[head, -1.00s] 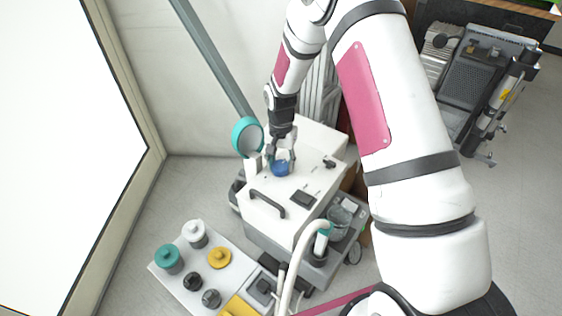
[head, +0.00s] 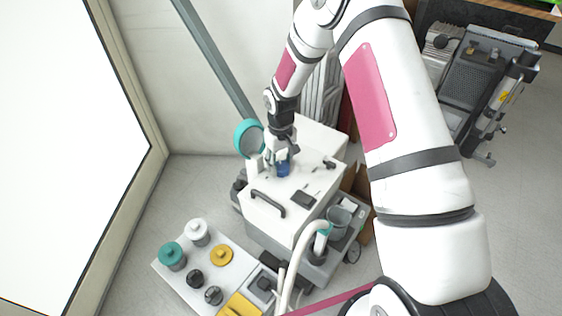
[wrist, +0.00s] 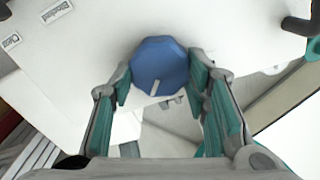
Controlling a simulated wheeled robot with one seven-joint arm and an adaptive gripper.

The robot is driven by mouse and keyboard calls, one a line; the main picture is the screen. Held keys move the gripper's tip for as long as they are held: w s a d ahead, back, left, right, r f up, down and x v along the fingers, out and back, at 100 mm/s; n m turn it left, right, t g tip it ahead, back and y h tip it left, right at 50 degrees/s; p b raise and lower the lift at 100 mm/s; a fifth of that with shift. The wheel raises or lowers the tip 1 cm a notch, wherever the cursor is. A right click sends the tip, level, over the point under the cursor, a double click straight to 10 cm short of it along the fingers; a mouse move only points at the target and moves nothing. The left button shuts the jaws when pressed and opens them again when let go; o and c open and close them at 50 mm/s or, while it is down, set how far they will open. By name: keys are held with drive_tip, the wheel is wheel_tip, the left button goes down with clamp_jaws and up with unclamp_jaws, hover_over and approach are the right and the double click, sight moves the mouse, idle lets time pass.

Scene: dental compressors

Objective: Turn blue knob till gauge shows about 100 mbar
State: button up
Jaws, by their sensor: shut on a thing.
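The blue knob (wrist: 160,62) is on the top face of a white machine (head: 262,210). Its white pointer line points down and slightly left in the wrist view. My gripper (wrist: 163,85) is shut on the knob, with one teal-padded finger on each side of it. In the head view my gripper (head: 279,163) reaches down from above and partly covers the knob (head: 283,170). A round gauge with a teal rim (head: 248,138) stands just left of my gripper; its reading is too small to tell.
A black handle (head: 268,203) and a dark switch panel (head: 303,199) are on the machine top. A white board with several coloured knobs (head: 178,283) lies at the lower left.

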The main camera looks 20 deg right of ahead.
sight(280, 165)
drive_tip(key=shift+n+p, duration=0.3)
drive_tip(key=shift+n, duration=1.4)
drive_tip(key=o, duration=0.9)
drive_tip(key=shift+c, duration=0.2)
wheel_tip(280, 165, up, 12)
